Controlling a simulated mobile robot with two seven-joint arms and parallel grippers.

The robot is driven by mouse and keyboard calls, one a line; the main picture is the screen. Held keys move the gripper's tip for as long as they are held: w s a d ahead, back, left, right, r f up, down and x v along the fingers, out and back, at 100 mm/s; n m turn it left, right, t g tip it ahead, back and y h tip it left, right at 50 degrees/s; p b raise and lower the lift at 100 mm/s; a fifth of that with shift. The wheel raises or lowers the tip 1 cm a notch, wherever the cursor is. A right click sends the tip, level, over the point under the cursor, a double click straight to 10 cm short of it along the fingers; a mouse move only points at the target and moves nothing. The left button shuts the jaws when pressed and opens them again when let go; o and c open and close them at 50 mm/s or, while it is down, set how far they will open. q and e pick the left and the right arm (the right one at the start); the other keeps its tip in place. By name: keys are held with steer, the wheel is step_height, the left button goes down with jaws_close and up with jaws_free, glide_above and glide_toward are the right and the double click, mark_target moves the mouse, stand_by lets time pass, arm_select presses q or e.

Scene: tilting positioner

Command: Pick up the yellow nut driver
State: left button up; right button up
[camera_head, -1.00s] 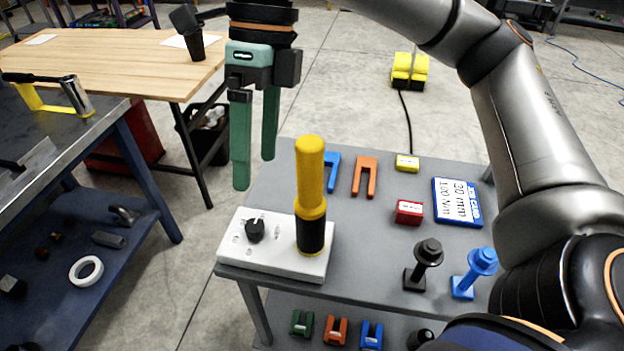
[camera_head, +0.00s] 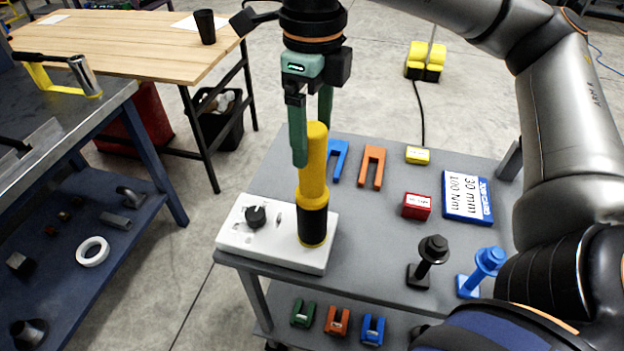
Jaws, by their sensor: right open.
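The yellow nut driver (camera_head: 314,180) stands upright, with its black lower end in a white block (camera_head: 262,250) at the left front corner of the grey table. My right gripper (camera_head: 311,140) comes down from above with green fingers. It is open; one finger shows left of the driver's top, and the other is partly hidden behind the top. I cannot tell whether the fingers touch the driver. My left gripper is not in view.
A black knob (camera_head: 255,216) sits on the white block. Blue (camera_head: 338,160) and orange (camera_head: 373,166) forks, a red box (camera_head: 416,206), a sign (camera_head: 467,197), a black bolt (camera_head: 430,258) and a blue bolt (camera_head: 485,268) stand on the grey table (camera_head: 380,240).

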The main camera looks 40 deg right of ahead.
mark_target(312, 153)
step_height(312, 153, down, 4)
steer(key=shift+w+d+f, duration=0.1)
steer(key=shift+w+f, duration=0.05)
steer(key=shift+f, duration=0.1)
steer(key=shift+c, duration=0.3)
steer(key=shift+r, duration=0.15)
jaws_close()
